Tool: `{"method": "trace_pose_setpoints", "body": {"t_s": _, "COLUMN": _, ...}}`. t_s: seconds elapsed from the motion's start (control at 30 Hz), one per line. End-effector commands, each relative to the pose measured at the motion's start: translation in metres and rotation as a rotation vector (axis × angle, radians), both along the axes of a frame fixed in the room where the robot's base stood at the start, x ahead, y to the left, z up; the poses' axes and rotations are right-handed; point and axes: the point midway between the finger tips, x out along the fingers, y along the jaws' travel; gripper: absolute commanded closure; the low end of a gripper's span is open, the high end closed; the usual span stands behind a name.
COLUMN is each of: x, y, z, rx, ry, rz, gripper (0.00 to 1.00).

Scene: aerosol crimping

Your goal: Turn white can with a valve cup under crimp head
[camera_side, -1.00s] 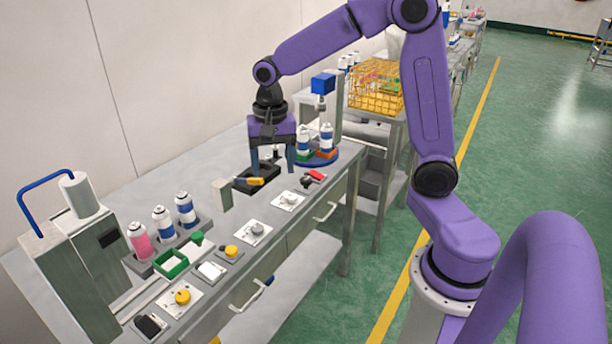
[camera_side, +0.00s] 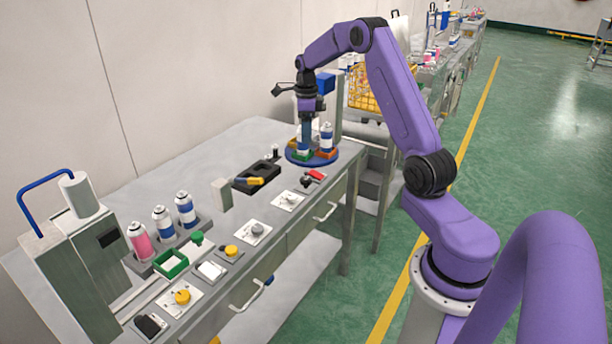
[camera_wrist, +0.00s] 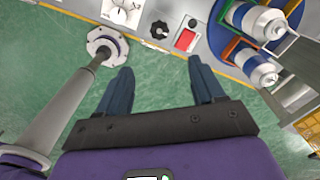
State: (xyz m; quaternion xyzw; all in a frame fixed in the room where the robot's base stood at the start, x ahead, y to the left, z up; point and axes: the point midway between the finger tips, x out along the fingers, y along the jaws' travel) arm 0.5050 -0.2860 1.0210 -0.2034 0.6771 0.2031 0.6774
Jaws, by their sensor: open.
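A blue round turntable (camera_side: 291,154) stands at the far end of the bench and also shows in the wrist view (camera_wrist: 213,33). A white can with a blue band (camera_side: 327,137) stands upright in its orange nest (camera_side: 327,154). A similar can stands in the green nest (camera_side: 303,156), mostly hidden behind my fingers. The valve cups are too small to tell. The blue-topped crimp head (camera_side: 326,84) stands behind, on a grey column. My gripper (camera_side: 306,143) points down in front of the cans. In the wrist view my gripper (camera_wrist: 160,75) is open and empty, with both cans (camera_wrist: 258,22) to its right.
A black tray with a yellow-handled tool (camera_side: 250,180) lies left of the turntable. A red switch (camera_side: 316,175) and dials (camera_side: 288,199) line the front edge. Several cans (camera_side: 163,220) stand in a rack at left. The bench's rear is clear.

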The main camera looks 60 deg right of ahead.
Motion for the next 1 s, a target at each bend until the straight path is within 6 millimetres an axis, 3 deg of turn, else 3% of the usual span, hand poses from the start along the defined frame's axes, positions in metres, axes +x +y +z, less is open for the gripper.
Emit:
{"method": "trace_pose_setpoints", "body": {"t_s": 0.7, "x": -0.001, "y": 0.001, "z": -0.130, "rx": 0.001, "ry": 0.003, "rz": 0.005, "gripper": 0.32}}
{"method": "trace_pose_setpoints", "body": {"t_s": 1.0, "x": 0.000, "y": 0.001, "z": -0.161, "rx": 0.000, "ry": 0.001, "rz": 0.004, "gripper": 0.32}}
